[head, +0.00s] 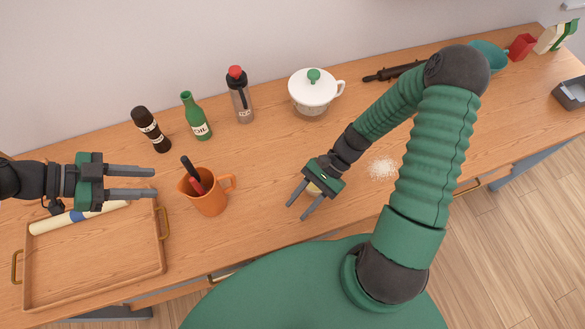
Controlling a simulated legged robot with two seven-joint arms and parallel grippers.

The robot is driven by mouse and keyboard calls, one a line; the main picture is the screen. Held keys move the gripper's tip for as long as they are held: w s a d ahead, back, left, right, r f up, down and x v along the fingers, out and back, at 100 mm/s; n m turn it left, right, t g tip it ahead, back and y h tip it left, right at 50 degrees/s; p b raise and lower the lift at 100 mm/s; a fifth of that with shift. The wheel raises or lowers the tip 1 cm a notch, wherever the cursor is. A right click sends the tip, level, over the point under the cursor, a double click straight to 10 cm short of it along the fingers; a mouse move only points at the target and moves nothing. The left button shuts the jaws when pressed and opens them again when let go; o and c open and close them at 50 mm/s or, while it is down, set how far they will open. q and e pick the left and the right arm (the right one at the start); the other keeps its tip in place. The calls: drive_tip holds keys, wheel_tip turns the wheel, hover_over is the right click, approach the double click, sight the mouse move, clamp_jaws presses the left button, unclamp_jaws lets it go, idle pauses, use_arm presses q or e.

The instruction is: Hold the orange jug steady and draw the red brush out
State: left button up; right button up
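The orange jug (209,202) stands upright on the wooden counter, its handle pointing right. The red brush (195,183) stands in the jug, leaning up and to the left; only its red part and dark upper end show, and its lower part is hidden inside. My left gripper (153,183) is open and empty to the left of the jug, its fingers pointing right towards it, apart from it.
A wooden tray (95,289) with brass handles and a rolled pale item lies at left. A dark bottle (151,131), green oil bottle (196,117), red-capped bottle (240,97) and white lidded pot (314,92) stand behind. White powder (383,168) lies right. Counter between jug and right gripper is clear.

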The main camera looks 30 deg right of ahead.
sight(233, 179)
drive_tip(key=w+m+t+y, duration=0.1)
drive_tip(key=w+r+m+t+y, duration=0.1)
drive_tip(key=m+y, duration=0.1)
drive_tip(key=w+m+t+y, duration=0.1)
drive_tip(key=w+m+t, duration=0.1)
drive_tip(key=shift+r, duration=0.4)
drive_tip(key=w+d+r+m+t+y, duration=0.3)
drive_tip(key=w+m+t, duration=0.1)
drive_tip(key=t, duration=0.1)
drive_tip(key=shift+h, duration=0.3)
drive_tip(key=x, duration=1.7)
drive_tip(key=shift+s+a+f, duration=0.2)
drive_tip(key=shift+d, duration=0.1)
clamp_jaws()
use_arm(q)
drive_tip(key=shift+s+d, duration=0.1)
